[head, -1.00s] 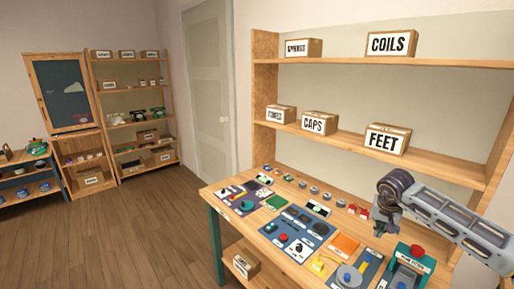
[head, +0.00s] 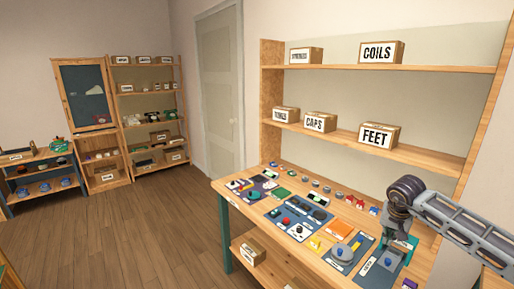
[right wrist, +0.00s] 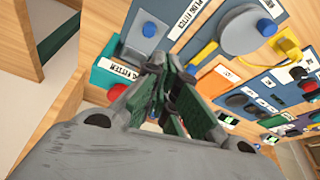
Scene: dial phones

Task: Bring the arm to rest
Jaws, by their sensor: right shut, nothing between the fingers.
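My right arm comes in from the right in the head view, over the right end of the workbench (head: 300,270). Its gripper (head: 393,228) hangs down above the bench, shut and empty. In the right wrist view the gripper's green-padded fingers (right wrist: 163,66) are closed together with nothing between them. A teal tester unit (right wrist: 113,82) with a red button (right wrist: 116,92) shows beside and behind the fingers. No left gripper shows in either view.
The bench holds coloured mats, a grey dial disc (head: 342,254) and small phone parts. Shelves above carry labelled boxes, including FEET (head: 379,136) and CAPS (head: 319,121). A display shelf (head: 148,112) stands at the far left. The wooden floor (head: 150,235) is open.

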